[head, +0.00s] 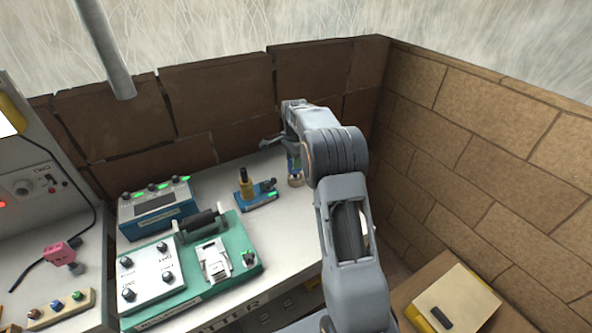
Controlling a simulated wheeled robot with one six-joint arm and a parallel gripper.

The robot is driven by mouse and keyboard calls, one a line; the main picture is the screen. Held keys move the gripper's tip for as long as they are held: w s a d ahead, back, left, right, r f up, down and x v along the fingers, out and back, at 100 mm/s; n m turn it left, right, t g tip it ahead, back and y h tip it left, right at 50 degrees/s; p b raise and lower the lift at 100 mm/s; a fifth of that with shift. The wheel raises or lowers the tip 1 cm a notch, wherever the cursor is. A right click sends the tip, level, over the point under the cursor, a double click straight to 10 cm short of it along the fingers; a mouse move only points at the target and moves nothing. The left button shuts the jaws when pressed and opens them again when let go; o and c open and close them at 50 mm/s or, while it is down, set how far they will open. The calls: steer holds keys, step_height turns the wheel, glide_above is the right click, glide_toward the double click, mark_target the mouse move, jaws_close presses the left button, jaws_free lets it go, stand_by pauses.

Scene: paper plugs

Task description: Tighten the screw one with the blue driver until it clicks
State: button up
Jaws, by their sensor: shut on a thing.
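My gripper (287,143) is at the back right of the white bench, partly hidden behind my own arm. It is shut on a slim blue thing (293,163) that looks like the blue driver, held upright and pointing down. Its lower end is at a small pale round piece (295,181) on the bench; whether it touches or is just above cannot be told. No screw marked one can be made out; the driver's tip is too small to see.
A blue meter box (157,207) and a green board (246,232) with a white knob panel (150,275) are further left. Brick walls (480,130) close off the back and right. A wooden box (455,300) is front right.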

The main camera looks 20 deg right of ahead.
jaws_close()
steer(key=shift+r, duration=0.15)
steer(key=shift+r+p, duration=2.9)
steer(key=shift+r, duration=0.5)
